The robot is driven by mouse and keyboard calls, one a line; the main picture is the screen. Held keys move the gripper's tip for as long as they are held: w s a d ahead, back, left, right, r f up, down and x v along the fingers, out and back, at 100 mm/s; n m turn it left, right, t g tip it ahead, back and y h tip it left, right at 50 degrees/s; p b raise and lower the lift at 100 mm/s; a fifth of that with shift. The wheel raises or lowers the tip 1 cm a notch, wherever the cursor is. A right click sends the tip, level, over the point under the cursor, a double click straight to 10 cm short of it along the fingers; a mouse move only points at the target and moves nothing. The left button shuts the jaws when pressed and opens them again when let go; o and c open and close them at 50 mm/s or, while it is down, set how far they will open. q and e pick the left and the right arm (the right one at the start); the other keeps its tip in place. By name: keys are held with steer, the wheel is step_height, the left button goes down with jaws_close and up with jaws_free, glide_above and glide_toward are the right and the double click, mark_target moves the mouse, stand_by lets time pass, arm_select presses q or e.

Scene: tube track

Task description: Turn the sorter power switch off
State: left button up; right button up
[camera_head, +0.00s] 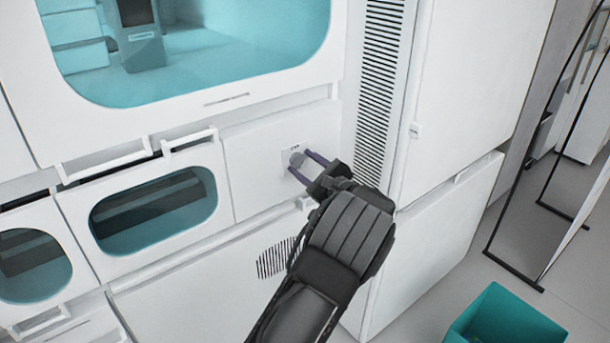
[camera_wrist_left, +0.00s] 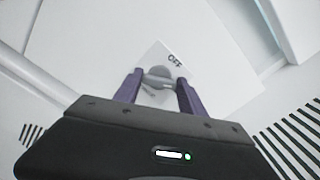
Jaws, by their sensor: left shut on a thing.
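The sorter power switch (camera_head: 297,159) is a small grey round knob on a white plate set in the machine's white front panel. In the left wrist view the knob (camera_wrist_left: 158,76) sits between my fingers, with the word OFF printed on the plate beside it. My left gripper (camera_head: 305,163) reaches the panel from the lower right. Its two purple fingers are on either side of the knob and shut on it; the gripper also shows in the left wrist view (camera_wrist_left: 157,90). The lower part of the knob is partly hidden by the fingers. My right gripper is not in view.
Windowed drawers (camera_head: 155,210) with white handles lie left of the switch. A large teal-lit window (camera_head: 200,50) is above. A black vent grille (camera_head: 380,80) is to the right. A teal bin (camera_head: 505,320) stands on the floor at the lower right.

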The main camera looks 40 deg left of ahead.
arm_select(q)
steer(key=n+b, duration=0.3)
steer(key=b, duration=0.2)
steer(key=n+b, duration=0.4)
steer(key=b, duration=0.1)
steer(key=f+n+b, duration=0.1)
steer(key=n+b, duration=0.2)
steer(key=b, duration=0.2)
steer(key=shift+s, duration=0.1)
steer(key=shift+r+n+b, duration=0.1)
steer(key=shift+n+b, duration=0.7)
steer(key=shift+n, duration=0.1)
steer(key=shift+r, duration=0.1)
steer(key=o, duration=1.4)
steer(key=shift+r, duration=0.1)
steer(key=shift+v, duration=3.85)
